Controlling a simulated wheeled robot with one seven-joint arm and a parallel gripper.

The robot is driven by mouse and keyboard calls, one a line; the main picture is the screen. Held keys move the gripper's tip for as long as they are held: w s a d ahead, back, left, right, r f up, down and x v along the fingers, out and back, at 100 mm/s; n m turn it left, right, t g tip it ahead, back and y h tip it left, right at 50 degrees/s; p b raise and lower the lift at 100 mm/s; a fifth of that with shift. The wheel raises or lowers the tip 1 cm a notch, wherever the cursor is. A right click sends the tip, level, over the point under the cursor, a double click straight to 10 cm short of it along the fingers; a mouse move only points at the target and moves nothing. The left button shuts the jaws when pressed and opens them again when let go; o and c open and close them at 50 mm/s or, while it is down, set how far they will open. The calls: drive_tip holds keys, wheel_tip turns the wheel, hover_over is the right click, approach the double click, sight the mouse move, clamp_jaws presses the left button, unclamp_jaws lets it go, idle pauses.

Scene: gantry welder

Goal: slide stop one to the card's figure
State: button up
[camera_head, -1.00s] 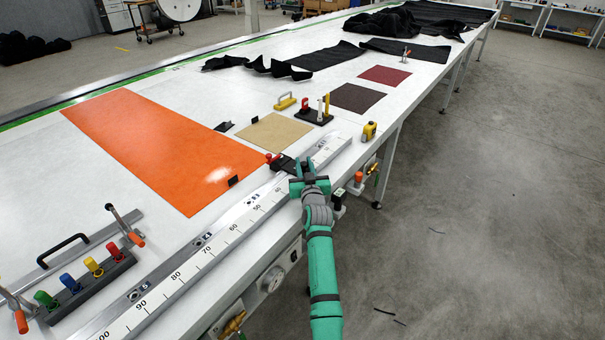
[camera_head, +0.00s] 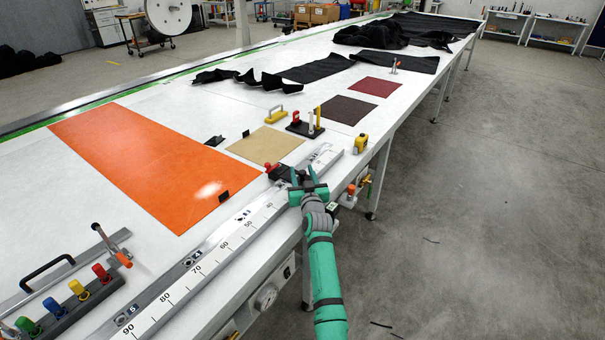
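The stop (camera_head: 284,173), a black block with a red knob at its left end, sits on the long white scale rail (camera_head: 205,270), past the 40 mark. I take it for stop one. My gripper (camera_head: 303,178) is at the right end of this stop, over the rail's near edge. Its teal fingers stand upright, close against the black block. Whether they clamp it is too small to tell. Small black plates stand by the orange sheet (camera_head: 150,165) and the tan sheet (camera_head: 265,146). I cannot read a figure on any of them.
A black block with red, white and yellow posts (camera_head: 305,128) and a yellow-black item (camera_head: 361,144) stand beyond my gripper. A rack of coloured knobs (camera_head: 70,305) is at the lower left. Valves and a gauge (camera_head: 265,297) line the table's front.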

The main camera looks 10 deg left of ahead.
drive_tip(key=v, duration=1)
drive_tip(key=shift+s+d, duration=0.1)
drive_tip(key=shift+s, duration=0.2)
drive_tip(key=shift+s+d, duration=0.1)
drive_tip(key=shift+d, duration=0.05)
